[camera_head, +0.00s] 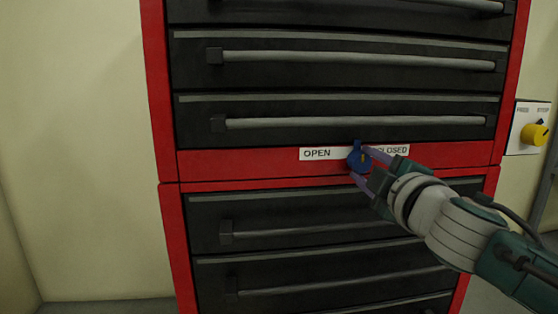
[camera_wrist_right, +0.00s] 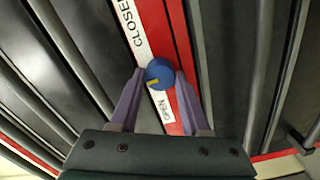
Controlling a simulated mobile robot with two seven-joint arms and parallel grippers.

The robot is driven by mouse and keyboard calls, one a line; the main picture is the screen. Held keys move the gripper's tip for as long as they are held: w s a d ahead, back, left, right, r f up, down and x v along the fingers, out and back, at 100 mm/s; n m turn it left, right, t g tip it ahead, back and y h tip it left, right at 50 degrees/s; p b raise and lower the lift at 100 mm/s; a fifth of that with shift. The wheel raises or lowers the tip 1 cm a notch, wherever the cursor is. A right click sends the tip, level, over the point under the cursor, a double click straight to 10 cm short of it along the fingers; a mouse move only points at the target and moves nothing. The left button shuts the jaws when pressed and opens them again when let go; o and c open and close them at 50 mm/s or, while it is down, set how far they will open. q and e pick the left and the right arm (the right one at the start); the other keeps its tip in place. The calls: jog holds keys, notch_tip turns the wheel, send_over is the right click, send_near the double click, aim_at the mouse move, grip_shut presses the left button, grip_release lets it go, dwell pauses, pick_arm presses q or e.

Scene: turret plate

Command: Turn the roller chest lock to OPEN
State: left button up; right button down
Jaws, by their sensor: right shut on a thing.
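The lock is a round blue knob (camera_head: 355,161) on the red strip of the roller chest (camera_head: 240,163). It sits between a white OPEN label (camera_head: 317,154) on its left and a CLOSED label (camera_head: 398,151) on its right, partly covered by my fingers. My right gripper (camera_head: 362,164) reaches in from the right, with its purple fingers shut on the knob. In the right wrist view, the fingertips flank the blue knob (camera_wrist_right: 161,70). A short yellow mark (camera_wrist_right: 153,82) shows on its face, on neither label's line. My left gripper is not in view.
Dark drawers with long grey bar handles (camera_head: 355,122) lie above and below the red strip. A yellow knob (camera_head: 534,134) on a white wall plate is at the right. Bare wall is at the left.

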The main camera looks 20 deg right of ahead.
jog(key=n, duration=0.4)
jog(key=shift+p, duration=0.3)
jog(key=shift+n, duration=2.1)
jog(key=shift+c, duration=1.8)
grip_release()
jog(key=p+v, duration=0.2)
jog(key=v, duration=0.8)
